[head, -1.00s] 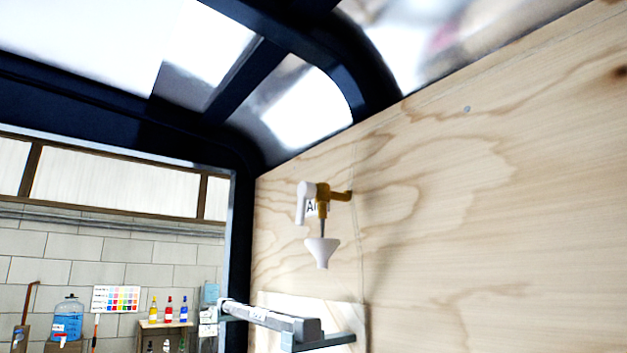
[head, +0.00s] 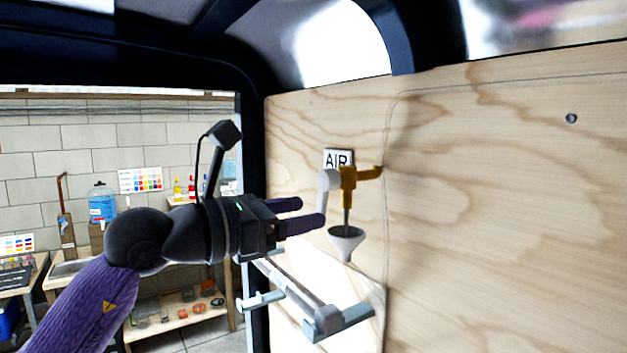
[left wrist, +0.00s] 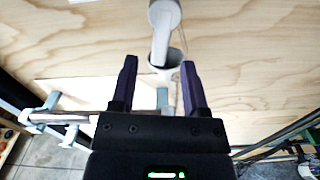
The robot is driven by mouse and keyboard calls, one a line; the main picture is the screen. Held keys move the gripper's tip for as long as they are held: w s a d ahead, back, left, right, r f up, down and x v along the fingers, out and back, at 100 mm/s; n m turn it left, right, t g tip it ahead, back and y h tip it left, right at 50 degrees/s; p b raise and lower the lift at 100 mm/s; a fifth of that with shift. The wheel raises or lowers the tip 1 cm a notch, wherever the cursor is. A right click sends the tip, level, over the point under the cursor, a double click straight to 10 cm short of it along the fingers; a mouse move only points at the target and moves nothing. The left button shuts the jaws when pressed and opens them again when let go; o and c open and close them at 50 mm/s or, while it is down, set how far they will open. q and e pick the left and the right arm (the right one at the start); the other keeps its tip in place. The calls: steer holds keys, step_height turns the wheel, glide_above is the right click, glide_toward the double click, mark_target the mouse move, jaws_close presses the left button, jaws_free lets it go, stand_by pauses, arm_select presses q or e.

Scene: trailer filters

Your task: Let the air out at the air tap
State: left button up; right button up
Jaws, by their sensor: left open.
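The air tap (head: 348,185) is a brass fitting on the plywood wall, with a white lever (head: 326,190) on its left side hanging down. An AIR label (head: 338,158) is on the wall behind it. A white funnel (head: 346,241) sits under the tap's thin spout. My left gripper (head: 308,213) is open and empty, its purple fingers pointing right, just left of the lever. In the left wrist view the lever (left wrist: 162,35) hangs beyond and between the fingertips (left wrist: 158,62), with the funnel (left wrist: 172,66) behind it. I cannot tell whether a finger touches the lever. My right gripper is not in view.
A grey bar on brackets (head: 300,290) runs along the wall below the tap and my gripper. A dark frame post (head: 252,130) stands at the wall's left edge. Benches with bottles (head: 102,203) are in the background.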

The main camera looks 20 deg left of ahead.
arm_select(q)
steer(key=shift+x, duration=1.05)
steer(key=shift+f, duration=0.1)
steer(key=shift+a, duration=0.1)
jaws_close()
